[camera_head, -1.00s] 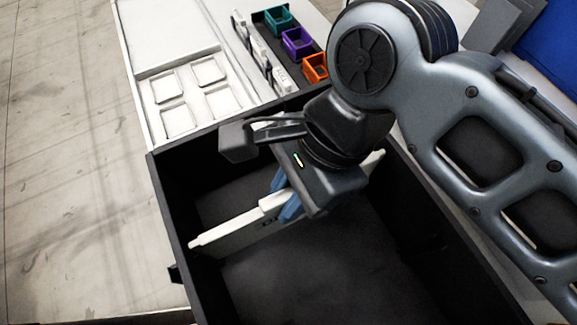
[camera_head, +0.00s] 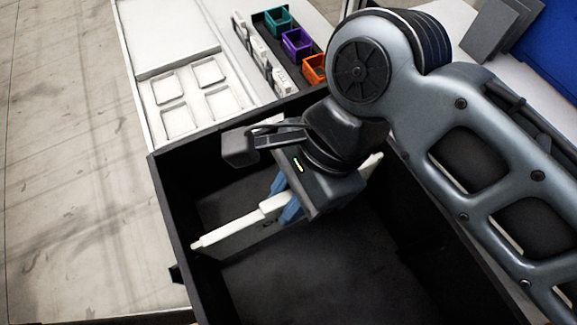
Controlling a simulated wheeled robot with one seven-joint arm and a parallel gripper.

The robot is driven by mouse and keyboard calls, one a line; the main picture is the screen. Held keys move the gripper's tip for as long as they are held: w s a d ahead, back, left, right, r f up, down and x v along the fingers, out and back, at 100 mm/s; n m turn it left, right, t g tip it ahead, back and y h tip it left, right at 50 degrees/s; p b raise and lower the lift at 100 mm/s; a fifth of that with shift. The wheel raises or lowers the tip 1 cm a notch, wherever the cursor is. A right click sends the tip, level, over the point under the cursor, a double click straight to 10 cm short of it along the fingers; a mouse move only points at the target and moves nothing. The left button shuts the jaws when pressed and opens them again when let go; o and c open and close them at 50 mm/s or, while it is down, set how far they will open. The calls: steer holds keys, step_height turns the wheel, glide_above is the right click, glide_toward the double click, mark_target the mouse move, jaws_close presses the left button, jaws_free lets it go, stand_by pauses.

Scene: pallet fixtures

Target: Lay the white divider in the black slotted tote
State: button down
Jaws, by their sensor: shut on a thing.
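The white divider (camera_head: 235,229) is a long light bar with a panel below it. It spans the inside of the black tote (camera_head: 172,205), running from the left wall up toward the right wall. My gripper (camera_head: 283,205), with blue fingers, is shut on the middle of the divider from above. The divider's left end is close to the tote's left wall. Its right end shows past my gripper near the right wall. I cannot tell whether either end sits in a slot, and my wrist hides part of the divider.
Behind the tote is a white tray (camera_head: 150,58) with square recesses. Next to it is a black rack with teal (camera_head: 278,19), purple (camera_head: 297,42) and orange (camera_head: 314,69) bins. Grey panels (camera_head: 497,30) and a blue item (camera_head: 553,50) lie at the upper right. The tote's front floor is clear.

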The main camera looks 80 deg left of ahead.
steer(key=shift+f, duration=0.45)
stand_by(0.5)
steer(key=c, duration=0.9)
jaws_free()
steer(key=v, duration=0.7)
steer(key=shift+w+r, duration=0.1)
steer(key=shift+r, duration=0.3)
steer(key=shift+a, duration=0.1)
